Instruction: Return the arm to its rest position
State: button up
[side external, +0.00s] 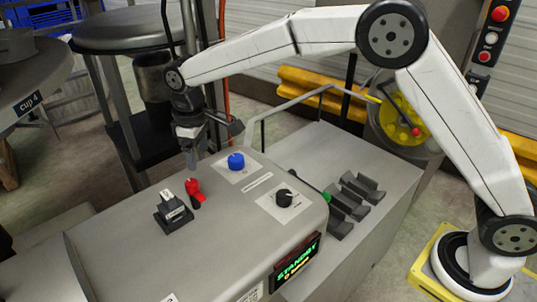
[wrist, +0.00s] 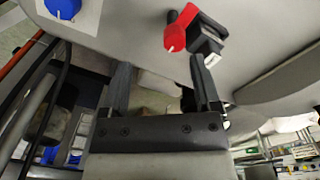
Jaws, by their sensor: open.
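My gripper (side external: 190,150) hangs at the end of my arm, pointing down, close to the far edge of the grey machine housing (side external: 130,245). In the wrist view my gripper (wrist: 162,85) has its two dark fingers apart, with nothing between them. A red knob (side external: 194,190) stands on the housing just in front of the gripper in the side view. The red knob also shows in the wrist view (wrist: 178,30), beyond the fingertips. Whether the fingertips are over the housing or just past its edge is hard to tell.
A blue knob (side external: 236,161), a black knob (side external: 284,197) and a black switch block (side external: 172,212) sit on the housing. A green-tipped lever (side external: 327,197) and dark holders (side external: 357,195) are at right. A lit display (side external: 297,266) reads STANDBY. A round metal stool-like top (side external: 128,28) stands behind.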

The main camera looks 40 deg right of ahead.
jog(key=s+d+f+m+t, duration=0.1)
jog(key=s+d+f+m, duration=0.2)
jog(key=s+d, duration=0.7)
jog(key=s+d+f+m+t, duration=0.1)
jog(key=s+d+f+m, duration=0.2)
jog(key=s+d, duration=0.7)
jog(key=s+m, duration=0.1)
jog(key=s, duration=0.3)
jog(key=shift+d, duration=0.15)
